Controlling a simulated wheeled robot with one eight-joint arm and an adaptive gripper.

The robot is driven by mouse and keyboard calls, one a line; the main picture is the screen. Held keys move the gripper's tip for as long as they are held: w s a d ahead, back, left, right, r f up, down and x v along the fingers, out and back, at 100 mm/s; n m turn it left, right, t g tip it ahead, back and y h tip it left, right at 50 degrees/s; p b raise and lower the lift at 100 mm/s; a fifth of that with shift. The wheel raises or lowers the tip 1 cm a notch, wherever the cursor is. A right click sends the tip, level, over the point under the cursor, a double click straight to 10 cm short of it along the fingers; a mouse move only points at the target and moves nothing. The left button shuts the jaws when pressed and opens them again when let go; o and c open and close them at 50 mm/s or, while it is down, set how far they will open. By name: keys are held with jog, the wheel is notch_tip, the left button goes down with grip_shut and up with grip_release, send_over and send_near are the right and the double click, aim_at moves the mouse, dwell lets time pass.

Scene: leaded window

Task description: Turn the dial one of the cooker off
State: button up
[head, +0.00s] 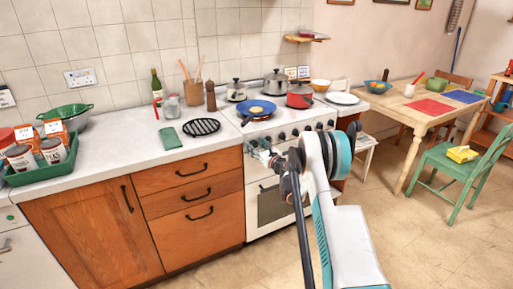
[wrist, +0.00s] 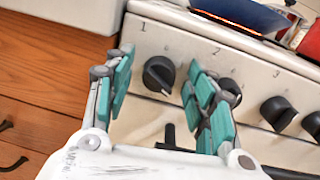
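Dial one (wrist: 158,75) is a round black knob on the cooker's white front panel, under a printed "1". Its grip bar looks tilted rather than upright; the exact setting is hard to read. My gripper (wrist: 161,62) is open, with one teal-padded finger on each side of dial one in the wrist view. Nothing is held, and I cannot tell whether a finger touches the dial. In the head view my gripper (head: 266,157) is at the left end of the cooker (head: 262,228) front, where my arm hides part of the panel.
Dial two (wrist: 229,91) is partly behind my right finger. Dial three (wrist: 278,112) and another knob stand farther right. A blue pan (head: 256,107) sits on the hob above, near the front edge. Wooden drawers (head: 190,190) adjoin the cooker on the left.

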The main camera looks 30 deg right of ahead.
jog(key=c, duration=1)
jog(key=shift+n, duration=0.4)
jog(key=n, duration=0.3)
jog(key=shift+n, duration=0.4)
jog(key=n, duration=0.5)
jog(key=shift+a+g+h, duration=0.15)
jog(key=shift+g+h, duration=0.15)
jog(key=n, duration=0.3)
jog(key=shift+n, duration=0.4)
jog(key=n, duration=0.3)
jog(key=shift+a+f+h, duration=0.1)
jog(key=shift+h, duration=0.2)
jog(key=n, duration=0.6)
jog(key=shift+f+h, duration=0.1)
jog(key=shift+h, duration=0.2)
jog(key=shift+n, duration=0.4)
